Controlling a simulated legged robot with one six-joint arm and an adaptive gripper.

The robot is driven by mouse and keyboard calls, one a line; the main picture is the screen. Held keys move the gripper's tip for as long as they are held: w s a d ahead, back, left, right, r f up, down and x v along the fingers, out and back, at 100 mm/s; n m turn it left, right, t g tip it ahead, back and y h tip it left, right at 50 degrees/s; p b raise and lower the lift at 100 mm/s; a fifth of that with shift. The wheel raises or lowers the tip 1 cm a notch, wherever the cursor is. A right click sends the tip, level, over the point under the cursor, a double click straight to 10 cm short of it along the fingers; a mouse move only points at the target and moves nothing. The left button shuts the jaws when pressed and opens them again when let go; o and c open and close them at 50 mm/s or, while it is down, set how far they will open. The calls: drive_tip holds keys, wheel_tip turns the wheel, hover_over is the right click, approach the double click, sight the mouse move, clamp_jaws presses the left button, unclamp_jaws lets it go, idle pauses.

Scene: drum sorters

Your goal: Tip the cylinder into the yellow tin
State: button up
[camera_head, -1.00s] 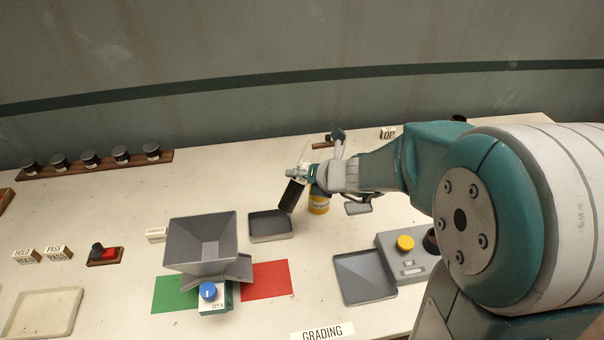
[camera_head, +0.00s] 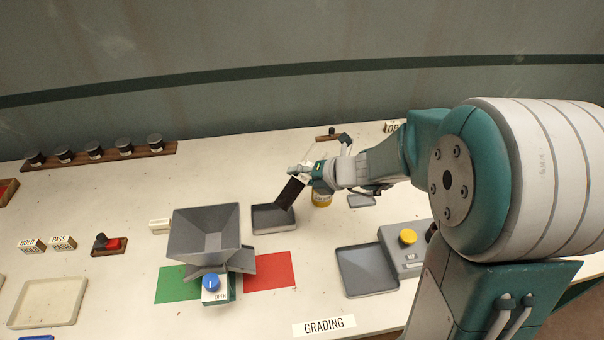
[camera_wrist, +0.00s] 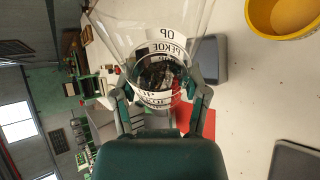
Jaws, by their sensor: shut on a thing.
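My gripper (camera_head: 305,172) is shut on a clear cylinder (camera_wrist: 135,30) with white printed bands, one reading PEKOE. Dark contents show inside it in the wrist view. In the head view the cylinder (camera_head: 290,192) looks dark and is tilted, one end down to the left, above the bench near a grey tray. My gripper also shows in the wrist view (camera_wrist: 163,95), with a finger on each side of the cylinder. The yellow tin (camera_head: 321,201) stands on the bench just below my wrist, partly hidden by it. In the wrist view the open tin (camera_wrist: 258,18) is at the top right, apart from the cylinder.
A shallow grey tray (camera_head: 273,228) lies left of the tin. A grey hopper (camera_head: 204,236) stands further left between green and red mats. Another grey tray (camera_head: 367,270) and a yellow button (camera_head: 407,237) are at the right front. Several dark-lidded jars (camera_head: 94,151) stand at the back left.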

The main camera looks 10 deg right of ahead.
drive_tip(key=shift+f+m+g+y, duration=0.3)
drive_tip(key=shift+f+m+y, duration=0.2)
drive_tip(key=shift+f+y, duration=0.15)
drive_tip(key=shift+f, duration=0.25)
drive_tip(key=shift+f+m+g+y, duration=0.25)
drive_tip(key=shift+m+g+y, duration=0.05)
drive_tip(key=shift+m+y, duration=0.1)
drive_tip(key=shift+f+m+y, duration=0.35)
drive_tip(key=shift+f+m, duration=0.05)
drive_tip(key=shift+f, duration=0.15)
drive_tip(key=shift+w+d+r+m+g+y, duration=0.15)
drive_tip(key=shift+m+g+y, duration=0.1)
drive_tip(key=shift+m+y, duration=0.15)
drive_tip(key=shift+w+d+r+m+g+y, duration=0.1)
drive_tip(key=shift+m+g+y, duration=0.15)
drive_tip(key=shift+m+y, duration=0.15)
drive_tip(key=shift+w+d+r+m+y, duration=0.2)
drive_tip(key=shift+d+r+m+y, duration=0.1)
drive_tip(key=shift+r+m+y, duration=0.45)
drive_tip(key=shift+w+d+r+m+g+y, duration=0.15)
drive_tip(key=shift+w+d+r+m+y, duration=0.2)
drive_tip(key=shift+r+m+y, duration=0.25)
drive_tip(key=shift+w+d+r+m+g+y, duration=0.15)
drive_tip(key=shift+w+d+r+m+y, duration=0.2)
drive_tip(key=shift+m, duration=0.4)
